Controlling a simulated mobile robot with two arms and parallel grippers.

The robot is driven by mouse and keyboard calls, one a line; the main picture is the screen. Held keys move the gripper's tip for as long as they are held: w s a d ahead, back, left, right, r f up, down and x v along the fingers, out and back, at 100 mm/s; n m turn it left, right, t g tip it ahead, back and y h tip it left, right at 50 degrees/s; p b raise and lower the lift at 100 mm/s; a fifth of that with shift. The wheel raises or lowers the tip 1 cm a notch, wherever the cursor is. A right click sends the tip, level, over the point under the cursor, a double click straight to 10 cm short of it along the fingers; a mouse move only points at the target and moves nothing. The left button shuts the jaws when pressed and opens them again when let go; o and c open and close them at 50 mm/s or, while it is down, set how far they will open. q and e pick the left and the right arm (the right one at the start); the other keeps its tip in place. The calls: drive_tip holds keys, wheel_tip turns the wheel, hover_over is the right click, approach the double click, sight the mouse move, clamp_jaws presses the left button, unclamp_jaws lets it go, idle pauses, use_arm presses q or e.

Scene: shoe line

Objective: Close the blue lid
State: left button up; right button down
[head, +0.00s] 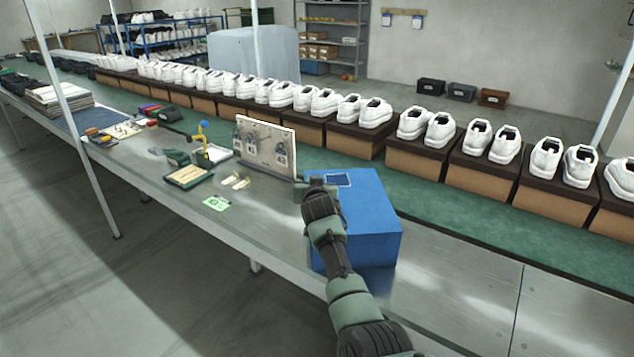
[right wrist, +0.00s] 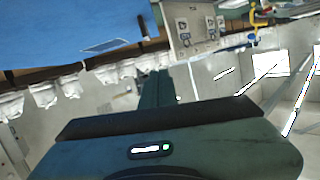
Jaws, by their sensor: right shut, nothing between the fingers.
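The blue box (head: 375,222) stands on the metal bench, and its blue lid (head: 365,196) looks flat and down over the top, with a dark framed label (head: 338,180) near its far edge. In the right wrist view the blue box (right wrist: 70,28) fills the upper left. My right arm reaches in from the bottom and covers part of the box's left side. My right gripper (head: 305,188) is at the lid's far left corner, shut and empty; whether it touches the lid cannot be told. Its shut fingers (right wrist: 156,88) show in the wrist view. My left gripper is out of view.
A board with padlocks (head: 265,147) stands just beyond the gripper. Tools, a green card (head: 216,203) and a small tray (head: 190,177) lie to the left. White shoes on brown boxes (head: 405,155) line the green belt behind. The bench right of the box is clear.

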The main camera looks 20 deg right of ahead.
drive_tip(key=v, duration=0.9)
drive_tip(key=shift+s+a, duration=0.2)
drive_tip(key=shift+s, duration=0.15)
